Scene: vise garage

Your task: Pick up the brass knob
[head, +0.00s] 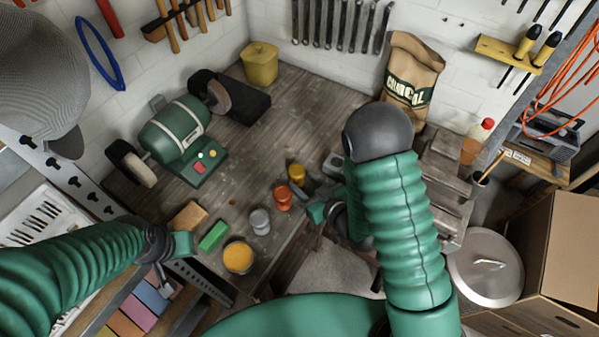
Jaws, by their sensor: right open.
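A small golden-yellow round piece (296,172), which looks like the brass knob, stands on the wooden workbench (262,135) behind an orange pot-like piece (283,198). It is small here, so I cannot be sure of its shape. My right gripper (318,211) is open near the bench's front edge, to the right of the orange piece and nearer than the golden piece. It is apart from the golden piece, and my arm hides part of it. My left gripper (172,262) is over the bench's front left edge, far from the golden piece; its fingers are unclear.
Grey cups (260,221), an open yellow-orange tin (238,257), a green block (213,235) and a tan block (188,216) line the front. A green bench grinder (174,134) stands left. A paper sack (409,75) and grey metal vise-like blocks (440,175) are right. Mid-bench is clear.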

